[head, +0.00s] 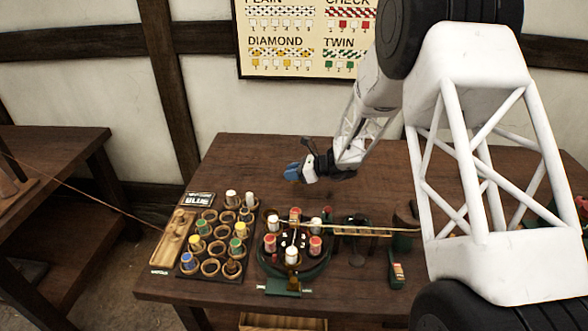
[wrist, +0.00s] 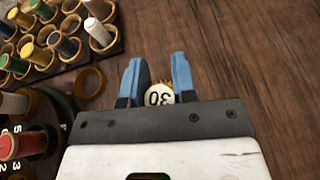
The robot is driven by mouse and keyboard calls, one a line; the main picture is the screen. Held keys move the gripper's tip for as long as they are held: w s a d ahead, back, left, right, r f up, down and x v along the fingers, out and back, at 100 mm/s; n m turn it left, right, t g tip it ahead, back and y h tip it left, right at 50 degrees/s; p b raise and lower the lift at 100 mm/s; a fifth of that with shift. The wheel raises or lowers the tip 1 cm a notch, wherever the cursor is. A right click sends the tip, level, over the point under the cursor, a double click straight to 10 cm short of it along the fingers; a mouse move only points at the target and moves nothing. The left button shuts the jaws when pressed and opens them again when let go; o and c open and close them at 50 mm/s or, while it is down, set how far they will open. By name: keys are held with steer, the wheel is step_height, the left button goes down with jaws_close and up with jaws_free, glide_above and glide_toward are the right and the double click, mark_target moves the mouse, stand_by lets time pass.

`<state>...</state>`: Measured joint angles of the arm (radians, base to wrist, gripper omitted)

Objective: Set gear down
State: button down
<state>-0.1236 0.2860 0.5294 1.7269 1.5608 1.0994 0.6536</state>
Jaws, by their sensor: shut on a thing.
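My gripper (head: 294,173) hangs over the dark wooden table, behind the round braiding stand. In the wrist view the two blue fingers of my gripper (wrist: 158,78) are closed on a small pale, brassy gear (wrist: 158,97) marked 30. The gear sits deep between the fingers, near the palm, and its lower part is hidden by the gripper body. I cannot make out the gear in the head view. Bare table shows beyond the fingertips in the wrist view.
A rack of bobbins (head: 213,243) in wooden cups stands at the left. The round stand (head: 292,268) carries red and white bobbins, with a rope running right. A wooden ring (wrist: 90,82) lies left of my fingers. The table (head: 240,165) behind the stand is clear.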

steer(key=shift+s+d+f, duration=0.1)
steer(key=shift+s+d, duration=0.2)
steer(key=shift+d, duration=0.3)
steer(key=shift+s+d+f, duration=0.1)
steer(key=shift+s+d, duration=0.2)
steer(key=shift+d, duration=0.3)
steer(key=shift+w, duration=0.1)
steer(key=w+a, duration=0.1)
steer(key=w, duration=0.4)
steer(key=w+a+f, duration=0.1)
steer(key=w+a, duration=0.1)
steer(key=w, duration=0.3)
steer(key=w+a, duration=0.1)
steer(key=w, duration=0.4)
steer(key=shift+w+a+f, duration=0.1)
steer(key=shift+a+f, duration=0.15)
steer(key=shift+a, duration=0.05)
steer(key=shift+f, duration=1.75)
steer(key=shift+f, duration=0.15)
steer(key=c, duration=0.9)
jaws_free()
